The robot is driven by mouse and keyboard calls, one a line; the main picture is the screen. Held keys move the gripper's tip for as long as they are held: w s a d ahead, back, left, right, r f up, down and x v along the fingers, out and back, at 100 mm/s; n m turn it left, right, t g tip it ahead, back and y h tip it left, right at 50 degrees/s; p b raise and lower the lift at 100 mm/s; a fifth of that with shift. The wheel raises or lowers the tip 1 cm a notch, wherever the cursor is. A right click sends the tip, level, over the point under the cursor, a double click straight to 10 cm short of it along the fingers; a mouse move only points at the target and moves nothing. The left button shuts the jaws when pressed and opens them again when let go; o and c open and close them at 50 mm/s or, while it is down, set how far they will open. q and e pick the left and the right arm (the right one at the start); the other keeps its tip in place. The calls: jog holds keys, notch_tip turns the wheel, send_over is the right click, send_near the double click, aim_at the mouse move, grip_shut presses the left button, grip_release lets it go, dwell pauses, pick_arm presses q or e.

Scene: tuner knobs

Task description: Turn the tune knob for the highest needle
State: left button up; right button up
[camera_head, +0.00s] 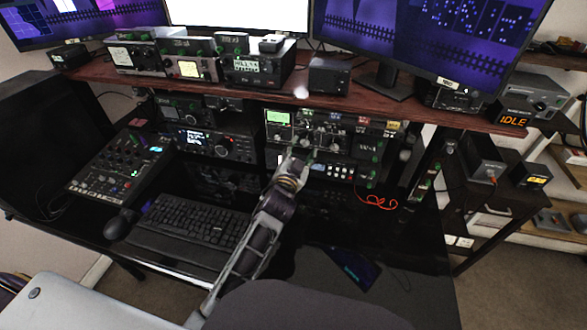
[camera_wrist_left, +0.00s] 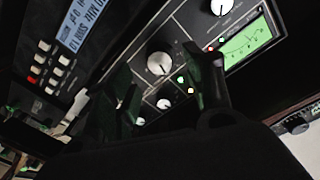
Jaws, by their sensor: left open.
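The tuner unit (camera_head: 278,117) with a lit green meter sits under the shelf in the head view. In the left wrist view the green meter (camera_wrist_left: 248,45) is tilted at the upper right, with small lit lamps beside it. Its needle is too small to read. A large silver-faced knob (camera_wrist_left: 160,63) lies between my left gripper's fingertips as seen there, and smaller knobs lie below it. I cannot tell which is the tune knob. My left gripper (camera_head: 297,152) is open in front of the panel; it also shows in the left wrist view (camera_wrist_left: 166,82). Contact cannot be told.
A keyboard (camera_head: 190,225), a mouse (camera_head: 120,223) and a mixer panel (camera_head: 120,165) lie on the black desk. More radios stand to the left of the tuner. The wooden shelf (camera_head: 400,112) overhangs the panel. A red cable (camera_head: 378,202) lies to the right.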

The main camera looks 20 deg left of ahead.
pick_arm(q)
jog(key=s, duration=0.8)
jog(key=shift+a, duration=0.15)
jog(key=shift+s+r, duration=0.1)
dwell(1.9)
